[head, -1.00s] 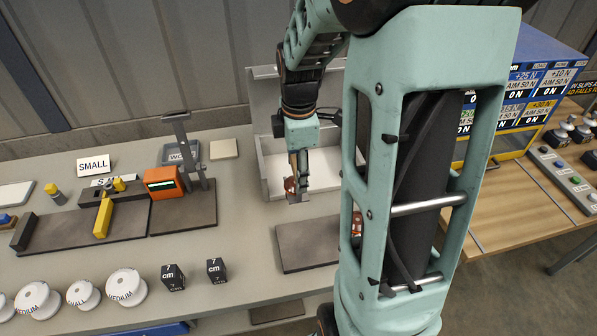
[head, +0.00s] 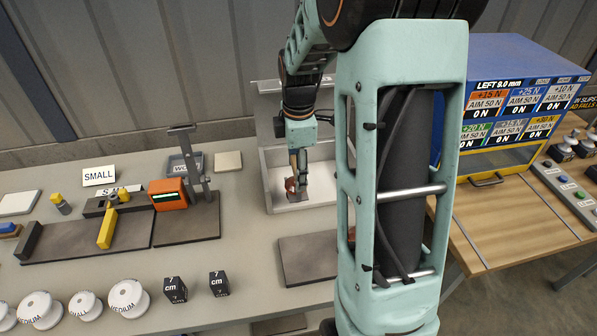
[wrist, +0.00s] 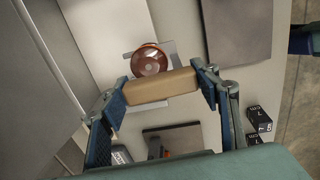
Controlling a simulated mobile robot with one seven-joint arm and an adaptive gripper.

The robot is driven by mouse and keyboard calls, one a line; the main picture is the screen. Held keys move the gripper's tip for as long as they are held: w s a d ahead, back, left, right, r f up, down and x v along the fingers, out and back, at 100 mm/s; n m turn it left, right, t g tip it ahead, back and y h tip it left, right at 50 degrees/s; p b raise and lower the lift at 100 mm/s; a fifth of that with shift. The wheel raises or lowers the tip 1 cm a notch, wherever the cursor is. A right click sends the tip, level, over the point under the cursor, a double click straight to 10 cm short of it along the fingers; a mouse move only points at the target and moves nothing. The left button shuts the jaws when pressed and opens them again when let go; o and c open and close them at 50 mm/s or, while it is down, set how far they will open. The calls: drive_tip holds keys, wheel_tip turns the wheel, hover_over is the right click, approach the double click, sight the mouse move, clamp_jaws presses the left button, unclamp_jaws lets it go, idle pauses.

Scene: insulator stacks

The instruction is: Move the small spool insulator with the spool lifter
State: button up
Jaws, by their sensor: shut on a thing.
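My gripper (head: 298,158) is shut on a tan, block-shaped handle (wrist: 160,88), which spans between its two fingers in the wrist view; it looks like the spool lifter's grip. A grey plate (wrist: 168,48) shows just beyond the handle. A round, glossy brown spool (wrist: 149,60) sits at this plate and looks carried by it; the contact is hidden. In the head view the brown spool (head: 291,184) hangs below my gripper, in front of or over the white tray (head: 285,207). I cannot tell its height above the tray floor.
A dark plate (head: 308,258) lies empty in front of the tray. White labelled spools (head: 128,298) and black 7 cm blocks (head: 175,289) line the front left. An orange gauge (head: 168,195) with an upright post stands left. A blue-topped cabinet (head: 510,100) stands right.

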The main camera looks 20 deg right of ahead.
drive_tip(key=shift+w+d, duration=0.15)
drive_tip(key=shift+w, duration=0.5)
drive_tip(key=shift+w+d, duration=0.15)
drive_tip(key=shift+w, duration=0.45)
drive_tip(key=shift+w+f+g, duration=0.25)
drive_tip(key=shift+f+g, duration=0.05)
drive_tip(key=shift+f, duration=1.5)
drive_tip(key=shift+s+a+b, duration=0.65)
drive_tip(key=shift+s+b, duration=0.05)
drive_tip(key=shift+s, duration=2.8)
wheel_tip(320, 180, up, 7)
drive_tip(key=p, duration=0.5)
drive_tip(key=shift+r, duration=0.15)
drive_tip(key=shift+s+p, duration=0.1)
drive_tip(key=shift+p, duration=0.2)
